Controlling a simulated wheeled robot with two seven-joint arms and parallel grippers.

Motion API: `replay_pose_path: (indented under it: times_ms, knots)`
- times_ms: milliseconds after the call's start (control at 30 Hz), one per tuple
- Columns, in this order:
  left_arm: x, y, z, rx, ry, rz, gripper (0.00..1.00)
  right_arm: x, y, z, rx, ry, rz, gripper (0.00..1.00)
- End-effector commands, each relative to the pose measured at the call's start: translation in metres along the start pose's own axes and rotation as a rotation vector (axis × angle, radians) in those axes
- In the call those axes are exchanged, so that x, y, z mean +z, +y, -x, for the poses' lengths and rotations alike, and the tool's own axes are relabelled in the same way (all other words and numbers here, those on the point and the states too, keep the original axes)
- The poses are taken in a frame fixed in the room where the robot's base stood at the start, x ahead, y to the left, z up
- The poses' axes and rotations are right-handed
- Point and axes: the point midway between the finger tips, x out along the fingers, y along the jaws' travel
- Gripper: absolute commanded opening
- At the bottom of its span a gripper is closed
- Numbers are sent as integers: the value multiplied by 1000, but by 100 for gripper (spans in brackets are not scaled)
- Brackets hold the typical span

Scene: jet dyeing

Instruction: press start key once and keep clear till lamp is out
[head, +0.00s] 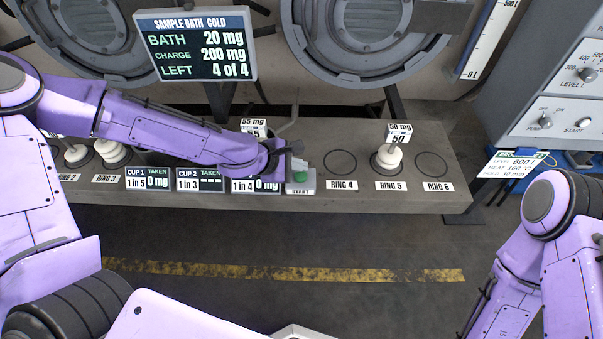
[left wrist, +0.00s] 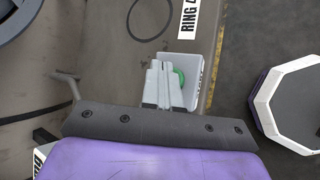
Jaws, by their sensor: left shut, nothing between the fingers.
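The start key is a green button (head: 300,176) on a small grey box labelled START (head: 303,187), at the front of the grey bench. My left gripper (head: 294,163) is shut and empty, with its fingertips right at the key. In the left wrist view the shut fingers (left wrist: 161,86) partly cover the green button (left wrist: 179,78) and its pale box (left wrist: 190,66). I cannot tell whether they touch or press it. I cannot make out a lit lamp. My right arm shows at the right edge of the head view; its gripper is out of view.
A screen (head: 196,44) reads bath 20 mg, charge 200 mg, left 4 of 4. White knobbed weights stand on the bench (head: 440,165), one on RING 5 (head: 388,157). RING 4 (head: 341,163) and RING 6 are bare. A control panel (head: 565,90) stands at right.

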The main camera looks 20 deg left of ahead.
Motion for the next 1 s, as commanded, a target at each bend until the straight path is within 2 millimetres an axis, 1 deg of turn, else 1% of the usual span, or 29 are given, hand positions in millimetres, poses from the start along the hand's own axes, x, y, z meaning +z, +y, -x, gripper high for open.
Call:
replay_pose_path:
  times_ms: [300,567,1000]
  knots:
    - [0,0,0,0,0,0,0,0,0,0,0,0,0,43]
    - [-5,-5,-6,0,0,0,0,3,-1,-6,0,0,0,43]
    - [-5,-5,-6,0,0,0,0,3,-1,-7,0,0,0,43]
